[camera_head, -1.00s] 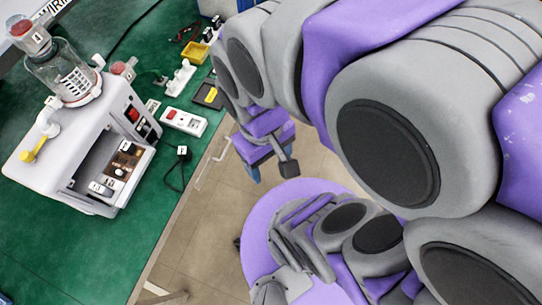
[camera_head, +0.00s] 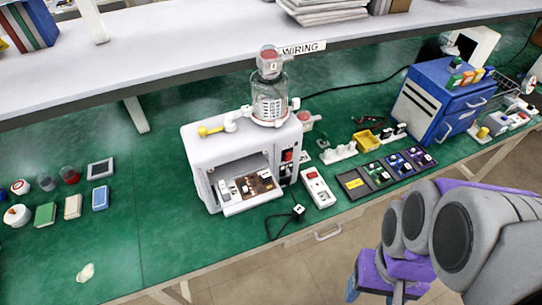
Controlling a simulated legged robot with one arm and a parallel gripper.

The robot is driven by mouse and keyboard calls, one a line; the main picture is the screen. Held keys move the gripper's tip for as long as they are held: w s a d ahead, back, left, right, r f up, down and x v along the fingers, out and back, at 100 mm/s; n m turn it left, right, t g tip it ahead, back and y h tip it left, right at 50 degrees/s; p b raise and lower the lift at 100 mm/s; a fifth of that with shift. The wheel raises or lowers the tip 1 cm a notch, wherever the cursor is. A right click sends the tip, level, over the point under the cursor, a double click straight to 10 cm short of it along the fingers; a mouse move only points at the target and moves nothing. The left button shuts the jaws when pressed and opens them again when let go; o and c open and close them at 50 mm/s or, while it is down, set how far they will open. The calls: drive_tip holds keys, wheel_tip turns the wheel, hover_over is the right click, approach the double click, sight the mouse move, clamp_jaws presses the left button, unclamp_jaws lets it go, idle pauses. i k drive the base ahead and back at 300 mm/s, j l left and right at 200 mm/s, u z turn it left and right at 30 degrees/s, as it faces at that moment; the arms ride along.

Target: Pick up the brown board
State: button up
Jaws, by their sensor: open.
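The brown board (camera_head: 262,183) lies on the pull-out tray (camera_head: 240,205) in the open front of the white pump machine (camera_head: 205,150). Small dark and white parts sit on the board. My gripper (camera_head: 376,290) is at the bottom right, over the floor in front of the bench, well apart from the board. It is open, and its tips are partly cut off by the picture's lower edge.
A glass canister (camera_head: 270,105) stands on the machine. A white power strip (camera_head: 318,188) and a black plug cable (camera_head: 283,220) lie beside it. Dark trays with small boards (camera_head: 385,170) and a blue cabinet (camera_head: 420,98) are to the right.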

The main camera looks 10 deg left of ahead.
sight(259, 183)
drive_tip(key=k+j+u, duration=0.1)
drive_tip(key=j, duration=0.25)
drive_tip(key=k+j+u, duration=0.15)
drive_tip(key=j, duration=0.25)
drive_tip(key=k+j+u, duration=0.1)
drive_tip(key=j, duration=0.25)
drive_tip(key=k+j+u, duration=0.1)
drive_tip(key=j, duration=0.3)
drive_tip(key=k, duration=0.1)
